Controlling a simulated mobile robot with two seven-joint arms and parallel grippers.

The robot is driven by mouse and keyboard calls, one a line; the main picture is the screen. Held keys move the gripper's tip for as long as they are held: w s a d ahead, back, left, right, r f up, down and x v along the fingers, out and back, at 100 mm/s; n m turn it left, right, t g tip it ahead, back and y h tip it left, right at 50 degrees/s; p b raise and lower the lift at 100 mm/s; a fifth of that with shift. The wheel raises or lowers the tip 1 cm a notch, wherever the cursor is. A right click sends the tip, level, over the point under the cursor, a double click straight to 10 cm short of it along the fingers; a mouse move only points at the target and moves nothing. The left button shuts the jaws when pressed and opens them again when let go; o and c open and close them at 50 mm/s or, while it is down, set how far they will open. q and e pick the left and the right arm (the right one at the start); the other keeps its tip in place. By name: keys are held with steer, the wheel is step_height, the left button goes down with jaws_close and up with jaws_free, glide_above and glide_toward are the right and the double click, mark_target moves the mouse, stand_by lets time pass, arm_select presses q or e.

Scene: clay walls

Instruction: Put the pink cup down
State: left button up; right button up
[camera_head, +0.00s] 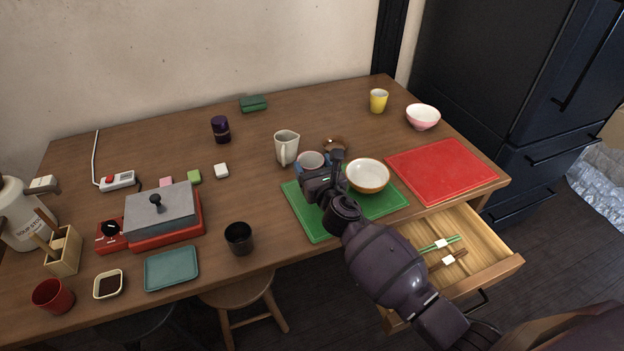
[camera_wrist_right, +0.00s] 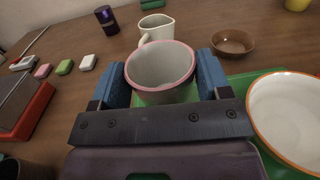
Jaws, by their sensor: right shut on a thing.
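The pink cup, pale with a pink rim, is between the blue fingers of my right gripper in the wrist view (camera_wrist_right: 160,85). In the head view the cup (camera_head: 310,159) shows partly behind my right gripper (camera_head: 318,176). My right gripper is shut on it, and the cup is upright. It is over the far part of the green mat (camera_head: 312,222); I cannot tell whether its base touches the mat. My left gripper is not in view.
A white bowl with an orange rim (camera_head: 368,174) stands close right of the gripper. A white pitcher (camera_head: 286,147) and a small brown bowl (camera_head: 336,145) are just behind. A red mat (camera_head: 443,171) lies bare on the right. An open drawer (camera_head: 480,243) sticks out below.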

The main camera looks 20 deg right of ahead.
step_height(320, 180, down, 4)
steer(key=shift+b, duration=1)
steer(key=shift+f, duration=0.3)
steer(key=shift+r, duration=0.35)
steer(key=shift+f+b, duration=0.3)
steer(key=o, duration=0.9)
steer(key=shift+c, duration=0.2)
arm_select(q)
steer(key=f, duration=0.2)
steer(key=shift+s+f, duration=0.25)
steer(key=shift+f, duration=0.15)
arm_select(e)
steer(key=shift+o, duration=0.6)
steer(key=shift+r, duration=0.1)
